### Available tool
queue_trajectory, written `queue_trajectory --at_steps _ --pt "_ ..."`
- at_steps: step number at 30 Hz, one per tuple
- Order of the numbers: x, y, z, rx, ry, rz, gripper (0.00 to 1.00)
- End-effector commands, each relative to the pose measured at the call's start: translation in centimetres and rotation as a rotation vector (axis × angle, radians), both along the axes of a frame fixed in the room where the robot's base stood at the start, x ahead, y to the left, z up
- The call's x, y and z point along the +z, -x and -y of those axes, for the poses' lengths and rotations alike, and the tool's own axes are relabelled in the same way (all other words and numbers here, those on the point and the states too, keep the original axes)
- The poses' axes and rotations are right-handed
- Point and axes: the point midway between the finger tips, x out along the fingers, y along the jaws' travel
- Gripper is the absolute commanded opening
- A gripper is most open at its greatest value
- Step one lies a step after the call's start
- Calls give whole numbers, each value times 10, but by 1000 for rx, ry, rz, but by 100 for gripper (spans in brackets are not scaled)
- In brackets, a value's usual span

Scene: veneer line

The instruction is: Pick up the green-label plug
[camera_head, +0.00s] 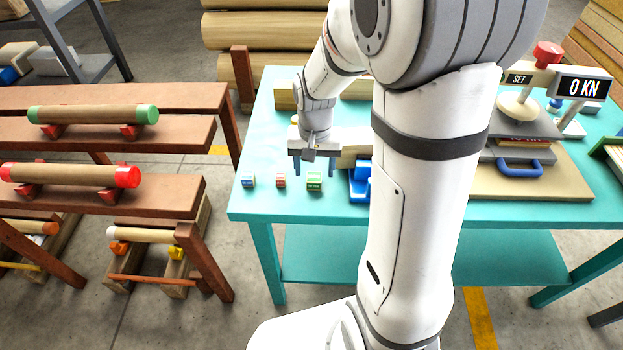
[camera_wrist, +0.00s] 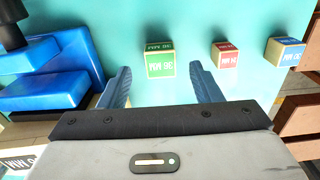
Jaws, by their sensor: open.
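The green-label plug (camera_head: 314,182) is a small wooden block with green faces, standing on the teal table near its front edge. In the wrist view the green-label plug (camera_wrist: 160,60) lies just beyond and between my fingertips, apart from both. My gripper (camera_head: 314,168) is open and empty, with blue fingers pointing down above the table. In the wrist view my gripper (camera_wrist: 160,78) shows its two fingers spread wider than the plug.
A red-label plug (camera_head: 281,181) and a blue-label plug (camera_head: 248,180) stand in a row left of the green one. A blue fixture (camera_head: 360,183) stands close on its right. A press with a "0 KN" display (camera_head: 583,88) is at the right of the teal table (camera_head: 300,207).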

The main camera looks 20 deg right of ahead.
Motion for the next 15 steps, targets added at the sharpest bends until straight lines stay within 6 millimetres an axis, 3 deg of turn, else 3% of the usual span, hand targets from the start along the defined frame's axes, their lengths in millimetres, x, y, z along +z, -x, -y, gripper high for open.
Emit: queue_trajectory --at_steps 6,15 --pt "-31 -1 -1 3 0 -3 58" --pt "-35 -1 -2 4 0 0 58"
